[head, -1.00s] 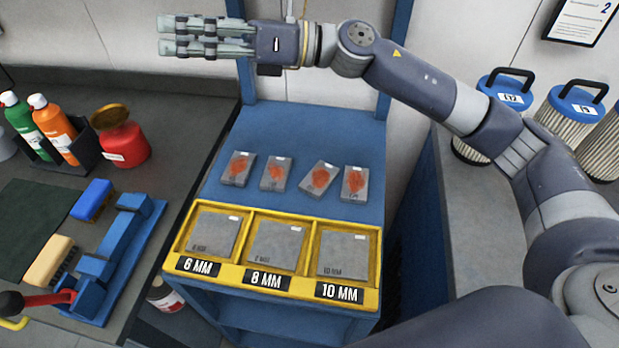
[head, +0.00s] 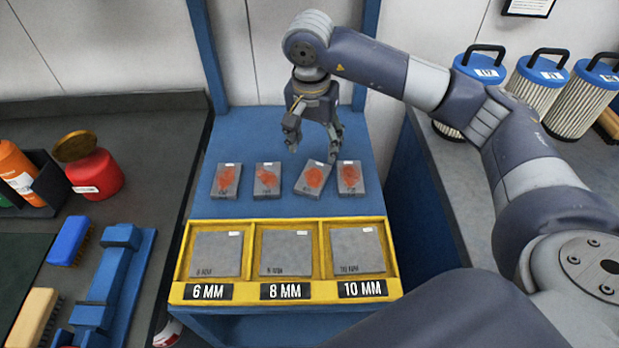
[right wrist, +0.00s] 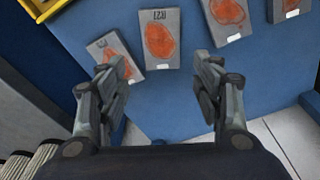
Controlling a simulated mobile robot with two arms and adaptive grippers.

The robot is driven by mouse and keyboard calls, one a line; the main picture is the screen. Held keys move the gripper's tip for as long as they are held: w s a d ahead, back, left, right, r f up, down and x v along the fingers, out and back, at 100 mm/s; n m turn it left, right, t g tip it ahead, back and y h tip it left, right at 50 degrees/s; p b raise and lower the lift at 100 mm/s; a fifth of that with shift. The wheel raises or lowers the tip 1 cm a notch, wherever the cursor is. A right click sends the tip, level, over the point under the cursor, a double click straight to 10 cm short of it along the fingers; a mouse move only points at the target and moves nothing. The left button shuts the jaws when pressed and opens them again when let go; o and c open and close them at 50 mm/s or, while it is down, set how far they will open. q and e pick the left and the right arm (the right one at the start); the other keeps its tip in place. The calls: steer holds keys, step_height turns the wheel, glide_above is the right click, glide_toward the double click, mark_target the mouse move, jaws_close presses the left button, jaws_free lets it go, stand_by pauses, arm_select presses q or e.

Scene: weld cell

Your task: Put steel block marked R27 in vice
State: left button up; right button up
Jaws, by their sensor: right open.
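The steel block marked R27 (right wrist: 158,40) is a grey plate with an orange-red patch, its mark readable in the right wrist view. In the head view it appears to be the turned block (head: 315,181), third from left in a row on the blue stand. My right gripper (head: 314,152) points down just behind that block, open and empty. In the right wrist view its fingers (right wrist: 160,90) are apart, with R27 ahead between them and not held. The blue vice (head: 108,280) is on the left bench, partly cut off below. My left gripper is not in view.
Similar blocks (head: 350,178) (head: 267,181) (head: 226,181) flank R27 closely. In front is a yellow tray (head: 285,292) with 6, 8 and 10 MM plates. Brushes (head: 70,240), a red can (head: 95,175) and bottles are on the left bench; filters (head: 540,80) stand right.

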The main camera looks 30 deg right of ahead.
glide_above(313, 176)
steer(key=f, duration=0.4)
steer(key=shift+s+d+f+p, duration=0.15)
steer(key=shift+s+f+p, duration=0.1)
steer(key=shift+p, duration=0.15)
steer(key=f, duration=0.1)
steer(key=f+p, duration=0.1)
steer(key=f, duration=0.1)
steer(key=f+p, duration=0.1)
steer(key=f, duration=0.1)
steer(key=shift+a, duration=0.3)
steer(key=shift+w+f, duration=0.1)
steer(key=shift+f, duration=0.1)
steer(key=c, duration=1.2)
steer(key=shift+r, duration=0.1)
jaws_close()
steer(key=shift+w+r, duration=0.1)
steer(key=shift+r, duration=0.05)
